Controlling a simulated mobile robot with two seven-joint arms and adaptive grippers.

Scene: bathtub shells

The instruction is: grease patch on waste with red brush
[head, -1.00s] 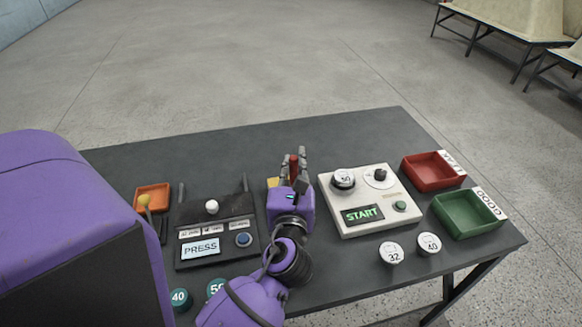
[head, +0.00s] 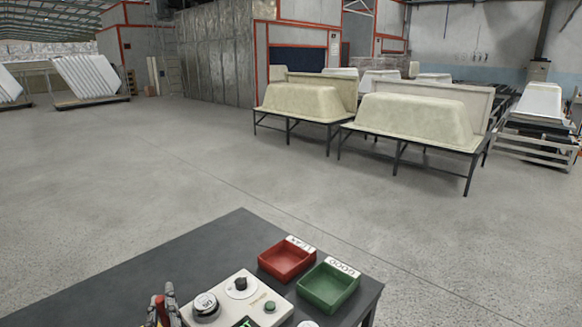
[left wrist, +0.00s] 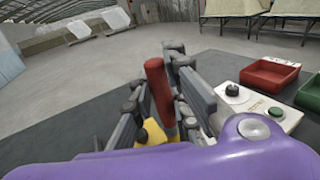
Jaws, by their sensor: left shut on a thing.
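My left gripper (head: 163,310) is at the bottom edge of the head view, left of the white device. It is shut on the red brush (head: 160,309), whose handle stands roughly upright between the fingers. In the left wrist view the red brush (left wrist: 157,88) shows between the grey fingers of the left gripper (left wrist: 170,95); its lower end is hidden. A yellow piece (left wrist: 152,132) shows low beside it. A white round waste marked with a number (head: 206,303) sits on the white device (head: 228,297). No grease patch can be made out. My right gripper is not in view.
A red tray (head: 287,260) and a green tray (head: 329,288) stand at the table's right end. The device has a black knob (head: 241,283) and a green button (head: 270,306). The dark table (head: 190,262) is bare behind the device. Bathtub shells (head: 415,120) rest on racks beyond.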

